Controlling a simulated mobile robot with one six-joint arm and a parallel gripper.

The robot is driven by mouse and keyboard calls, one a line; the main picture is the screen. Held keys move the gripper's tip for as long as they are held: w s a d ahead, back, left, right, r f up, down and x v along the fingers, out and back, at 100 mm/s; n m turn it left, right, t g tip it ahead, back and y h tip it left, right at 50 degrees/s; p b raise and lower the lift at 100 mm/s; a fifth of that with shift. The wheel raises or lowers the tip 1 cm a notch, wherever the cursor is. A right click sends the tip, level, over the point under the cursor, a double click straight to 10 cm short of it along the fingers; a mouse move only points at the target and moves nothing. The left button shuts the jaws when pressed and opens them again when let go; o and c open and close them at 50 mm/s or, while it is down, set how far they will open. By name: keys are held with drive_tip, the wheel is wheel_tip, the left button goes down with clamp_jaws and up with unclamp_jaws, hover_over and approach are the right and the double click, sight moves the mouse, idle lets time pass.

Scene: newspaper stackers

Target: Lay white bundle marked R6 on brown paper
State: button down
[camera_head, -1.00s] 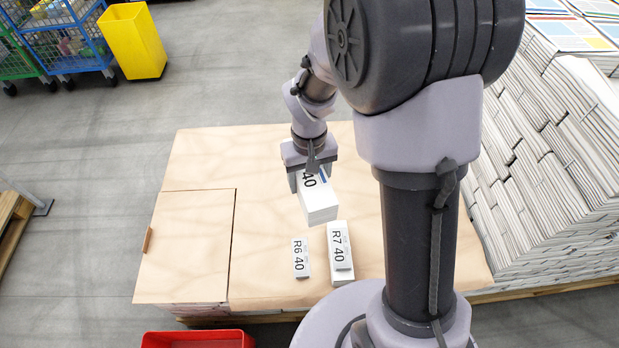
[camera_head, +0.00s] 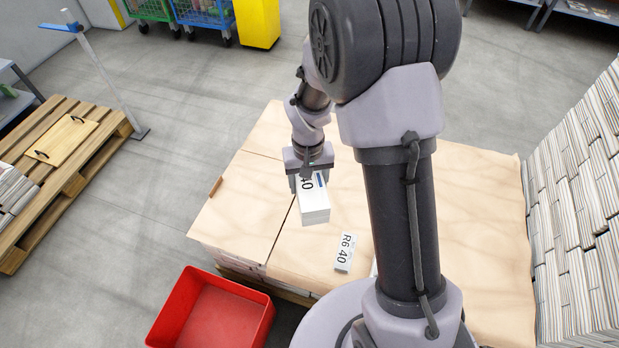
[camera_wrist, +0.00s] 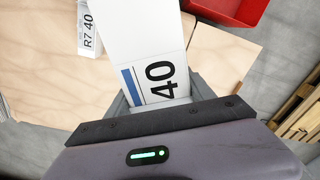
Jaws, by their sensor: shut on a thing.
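My gripper (camera_head: 308,172) is shut on a white bundle (camera_head: 315,208) with a black 40 and a blue bar. It holds the bundle by one end above the brown paper (camera_head: 455,200). The bundle also fills the upper middle of the wrist view (camera_wrist: 150,40); the rest of its marking is hidden by my gripper, so I cannot read its R number.
A red crate (camera_head: 170,308) stands on the floor at the front left of the papered stack. A wooden pallet (camera_head: 75,175) is at the left, and tall newspaper stacks (camera_head: 575,220) are at the right. The paper's left part is bare.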

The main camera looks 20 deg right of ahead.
wheel_tip(320, 180, down, 15)
drive_tip(key=w+m, duration=0.2)
drive_tip(key=m, duration=0.4)
hover_over(308, 243)
wheel_tip(308, 243, down, 11)
drive_tip(key=shift+w+d, duration=0.15)
drive_tip(key=shift+w, duration=0.1)
wheel_tip(308, 243, down, 8)
drive_tip(key=b, duration=0.7)
drive_tip(key=shift+s+r, duration=0.1)
drive_tip(key=shift+r, duration=0.05)
drive_tip(key=shift+f+b, duration=0.55)
drive_tip(key=shift+b, duration=0.2)
drive_tip(key=shift+c, duration=1.4)
unclamp_jaws()
drive_tip(key=shift+s+r, duration=0.1)
